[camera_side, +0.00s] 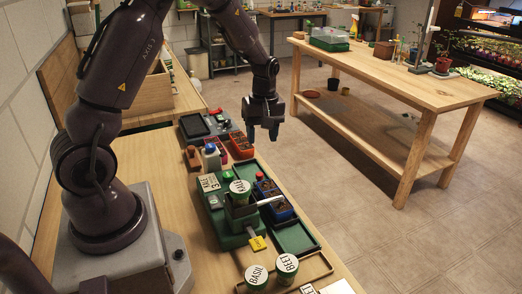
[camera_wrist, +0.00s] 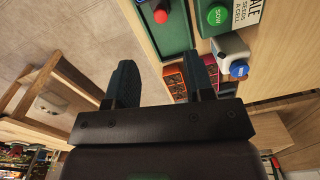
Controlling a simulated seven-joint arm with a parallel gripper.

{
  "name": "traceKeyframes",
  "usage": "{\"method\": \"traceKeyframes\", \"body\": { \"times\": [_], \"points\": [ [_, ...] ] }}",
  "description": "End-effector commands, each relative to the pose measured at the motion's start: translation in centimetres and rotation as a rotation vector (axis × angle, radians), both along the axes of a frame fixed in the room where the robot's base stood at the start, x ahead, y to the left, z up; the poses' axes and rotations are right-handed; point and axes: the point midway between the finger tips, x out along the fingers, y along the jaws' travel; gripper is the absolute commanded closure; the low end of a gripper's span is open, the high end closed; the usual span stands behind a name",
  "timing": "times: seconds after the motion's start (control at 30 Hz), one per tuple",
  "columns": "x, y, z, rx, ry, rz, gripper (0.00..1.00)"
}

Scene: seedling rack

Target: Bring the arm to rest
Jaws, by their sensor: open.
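My gripper (camera_side: 262,136) hangs pointing down above the far part of the wooden workbench (camera_side: 180,170) in the side view. Its two fingers are apart with nothing between them. In the wrist view the open fingers of my gripper (camera_wrist: 160,76) point toward the bench edge and floor. A green seeding device (camera_side: 228,228) with a Kale card (camera_side: 209,183) stands on the bench, nearer the side camera than my gripper. In the wrist view its green SOW button (camera_wrist: 217,15) shows at the top right.
Basil (camera_side: 257,275) and Beet (camera_side: 287,264) cups stand at the near end. A second wooden table (camera_side: 400,84) stands across open floor.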

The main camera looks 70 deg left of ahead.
Motion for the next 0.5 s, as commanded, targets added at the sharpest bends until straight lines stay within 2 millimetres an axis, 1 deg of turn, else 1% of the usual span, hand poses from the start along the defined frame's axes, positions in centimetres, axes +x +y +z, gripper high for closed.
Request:
{"method": "traceKeyframes", "body": {
  "times": [0.03,0.17,0.5],
  "points": [
    [0.06,0.02,0.51,0.002,-0.002,0.000,0.52],
    [0.03,0.03,1.14,0.001,0.000,0.001,0.52],
    [0.04,0.02,1.17,0.001,0.000,-0.010,0.52]
  ]
}}
